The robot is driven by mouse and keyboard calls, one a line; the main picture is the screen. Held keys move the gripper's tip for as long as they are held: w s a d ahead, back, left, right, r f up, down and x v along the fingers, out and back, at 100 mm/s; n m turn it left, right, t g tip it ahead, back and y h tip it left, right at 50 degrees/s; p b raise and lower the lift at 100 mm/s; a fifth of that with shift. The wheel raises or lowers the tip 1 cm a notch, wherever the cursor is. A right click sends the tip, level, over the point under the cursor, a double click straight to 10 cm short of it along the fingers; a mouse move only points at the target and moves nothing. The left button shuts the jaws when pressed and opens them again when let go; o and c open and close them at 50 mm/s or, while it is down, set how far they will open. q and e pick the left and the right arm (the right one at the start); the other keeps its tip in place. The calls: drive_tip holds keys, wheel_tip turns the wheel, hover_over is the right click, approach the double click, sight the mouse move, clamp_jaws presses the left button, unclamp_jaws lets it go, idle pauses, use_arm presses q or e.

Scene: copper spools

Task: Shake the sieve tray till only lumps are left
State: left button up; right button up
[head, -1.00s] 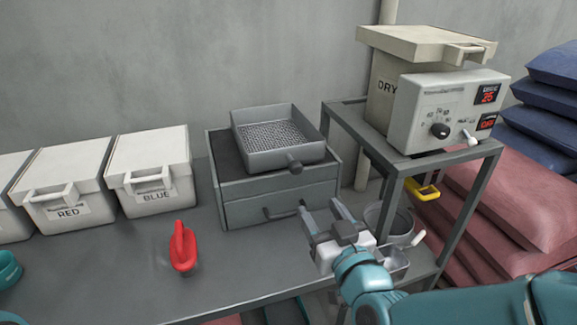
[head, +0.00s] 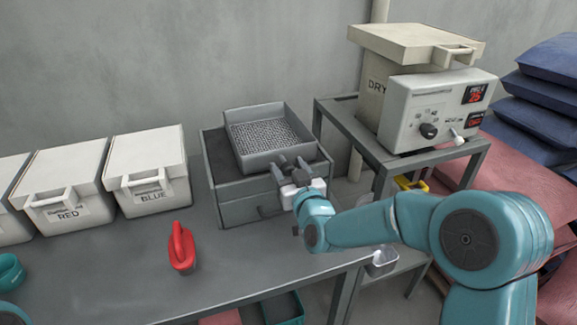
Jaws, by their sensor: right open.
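The sieve tray (head: 266,135) is a grey square tray with a mesh floor. It sits on top of a grey drawer box (head: 243,190) at the back of the bench. I see no distinct lumps on the mesh at this size. My right gripper (head: 289,163) is open at the tray's front right corner, where the tray's dark knob handle was visible before. The gripper hides that handle, and I cannot tell whether the fingers touch it. At the far left edge, teal parts of my left arm show, but its jaws cannot be made out.
White lidded boxes marked RED (head: 68,190) and BLUE (head: 150,175) stand left of the drawer box. A dryer (head: 425,105) stands on a raised frame at right, beside stacked sacks (head: 545,110).

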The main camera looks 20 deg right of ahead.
sight(265, 159)
drive_tip(key=shift+w, duration=0.1)
clamp_jaws()
drive_tip(key=shift+a, duration=0.3)
drive_tip(key=a+b, duration=0.1)
drive_tip(key=a, duration=0.2)
drive_tip(key=shift+a, duration=0.4)
drive_tip(key=shift+d, duration=0.1)
unclamp_jaws()
drive_tip(key=s+b, duration=0.3)
drive_tip(key=s, duration=1.3)
drive_tip(key=shift+s+d, duration=0.2)
drive_tip(key=shift+d, duration=0.1)
